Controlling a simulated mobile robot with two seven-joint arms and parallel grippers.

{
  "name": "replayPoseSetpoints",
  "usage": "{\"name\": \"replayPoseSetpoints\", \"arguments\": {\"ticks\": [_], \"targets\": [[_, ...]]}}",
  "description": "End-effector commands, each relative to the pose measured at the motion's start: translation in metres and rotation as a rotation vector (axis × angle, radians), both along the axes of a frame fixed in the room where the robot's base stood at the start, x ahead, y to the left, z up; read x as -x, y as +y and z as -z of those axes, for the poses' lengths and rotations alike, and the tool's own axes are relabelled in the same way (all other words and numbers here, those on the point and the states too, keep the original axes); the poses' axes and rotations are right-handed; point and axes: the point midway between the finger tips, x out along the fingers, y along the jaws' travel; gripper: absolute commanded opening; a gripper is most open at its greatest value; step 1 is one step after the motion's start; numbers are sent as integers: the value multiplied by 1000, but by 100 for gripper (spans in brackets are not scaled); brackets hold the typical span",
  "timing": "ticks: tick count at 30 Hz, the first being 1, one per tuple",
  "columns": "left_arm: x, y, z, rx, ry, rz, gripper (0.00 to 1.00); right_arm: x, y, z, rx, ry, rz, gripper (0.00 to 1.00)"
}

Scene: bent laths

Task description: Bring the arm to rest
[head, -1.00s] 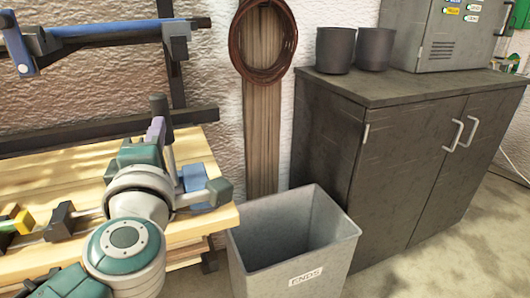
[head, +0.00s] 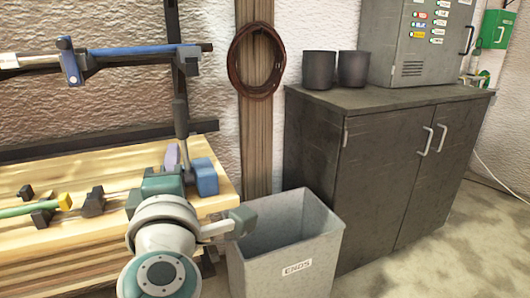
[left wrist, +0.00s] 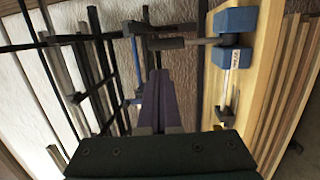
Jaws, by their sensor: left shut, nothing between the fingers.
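My left arm reaches up from the bottom of the head view over the bench's right end. Its gripper (head: 172,156) is mostly hidden behind my teal and white wrist, with only a bit of purple finger showing. In the left wrist view the two purple fingers (left wrist: 165,100) lie together, shut and empty. A blue clamp (head: 206,178) with a dark upright handle stands at the bench's right end, just beyond the gripper. It also shows in the left wrist view (left wrist: 236,20), right of the fingers and apart from them. My right gripper is in neither view.
The wooden bench (head: 60,160) carries more clamps (head: 92,202) at left. A blue bar clamp (head: 135,50) hangs on the wall rack. A grey bin (head: 290,275) marked ENDS stands right of my arm, before a dark cabinet (head: 380,180) with two pots on top. Floor at right is clear.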

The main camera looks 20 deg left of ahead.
Motion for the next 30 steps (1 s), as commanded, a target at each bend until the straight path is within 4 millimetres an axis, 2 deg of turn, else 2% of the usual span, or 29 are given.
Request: {"name": "replayPoseSetpoints", "arguments": {"ticks": [13,17,20,23,24,27,30], "targets": [[0,0,0,0,0,1,0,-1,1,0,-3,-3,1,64],[-5,-9,-10,-44,10,62,0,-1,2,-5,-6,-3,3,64],[-14,-35,-29,-154,48,226,0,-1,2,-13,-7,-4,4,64],[-18,-80,-46,-339,140,470,0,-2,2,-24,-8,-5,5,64],[-14,-100,-47,-424,194,575,0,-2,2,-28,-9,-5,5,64],[5,-144,-39,-633,360,821,0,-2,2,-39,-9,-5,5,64],[40,-170,-17,-824,567,1037,0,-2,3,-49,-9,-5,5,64]]}}
